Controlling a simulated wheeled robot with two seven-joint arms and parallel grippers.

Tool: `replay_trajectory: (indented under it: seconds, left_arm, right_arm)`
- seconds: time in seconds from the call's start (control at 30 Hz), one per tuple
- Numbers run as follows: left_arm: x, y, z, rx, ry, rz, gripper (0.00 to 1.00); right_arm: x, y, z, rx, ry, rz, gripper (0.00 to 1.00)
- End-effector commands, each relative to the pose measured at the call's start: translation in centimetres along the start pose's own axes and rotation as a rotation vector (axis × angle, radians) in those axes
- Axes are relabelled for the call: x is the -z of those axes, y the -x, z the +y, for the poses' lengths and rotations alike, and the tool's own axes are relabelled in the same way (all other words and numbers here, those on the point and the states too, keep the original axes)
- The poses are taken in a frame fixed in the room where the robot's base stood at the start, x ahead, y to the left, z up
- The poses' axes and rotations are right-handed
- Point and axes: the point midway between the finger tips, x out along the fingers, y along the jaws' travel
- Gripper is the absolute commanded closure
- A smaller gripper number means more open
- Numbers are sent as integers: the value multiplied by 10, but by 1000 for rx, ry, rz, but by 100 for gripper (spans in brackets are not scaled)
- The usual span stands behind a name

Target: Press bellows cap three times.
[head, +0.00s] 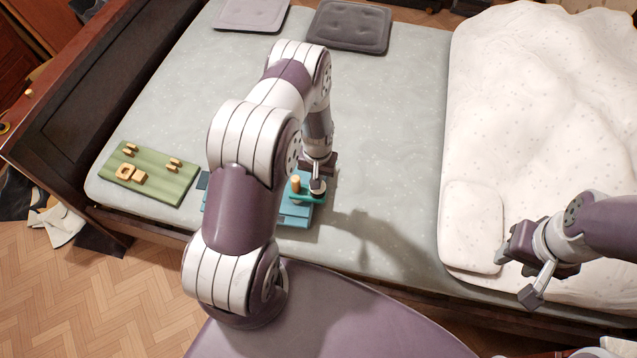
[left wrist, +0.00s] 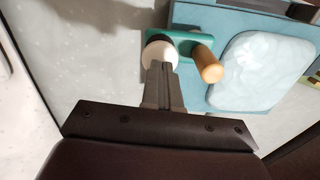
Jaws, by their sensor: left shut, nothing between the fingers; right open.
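A teal base (head: 292,214) lies near the bed's front edge, partly hidden behind my left arm. On it are a green plate (left wrist: 184,46), an upright wooden peg (head: 296,184) and a pale blue pad (left wrist: 262,72). A round white cap (left wrist: 157,54), which looks like the bellows cap, sits at the plate's end beside the peg. My left gripper (head: 317,188) is shut and empty, pointing down, with its fingertips (left wrist: 160,68) at the cap and overlapping it in the left wrist view. Whether they touch or press it I cannot tell. My right gripper (head: 515,274) is open and empty.
A green board (head: 150,178) with wooden pieces lies left of the teal base. A white quilt (head: 540,110) and a small white pillow (head: 471,225) are at right, by my right gripper. Grey cushions (head: 349,27) lie at the back. The middle of the bed (head: 390,130) is clear.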

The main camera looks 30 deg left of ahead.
Motion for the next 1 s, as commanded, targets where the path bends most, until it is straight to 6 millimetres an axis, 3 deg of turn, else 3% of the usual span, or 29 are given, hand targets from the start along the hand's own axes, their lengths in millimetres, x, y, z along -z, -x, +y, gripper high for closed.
replay_trajectory:
  seconds: [1.0]
  left_arm:
    - [0, -28, 0, 0, 0, 0, 100]
  right_arm:
    - [-3, -25, 0, 0, 0, 0, 57]
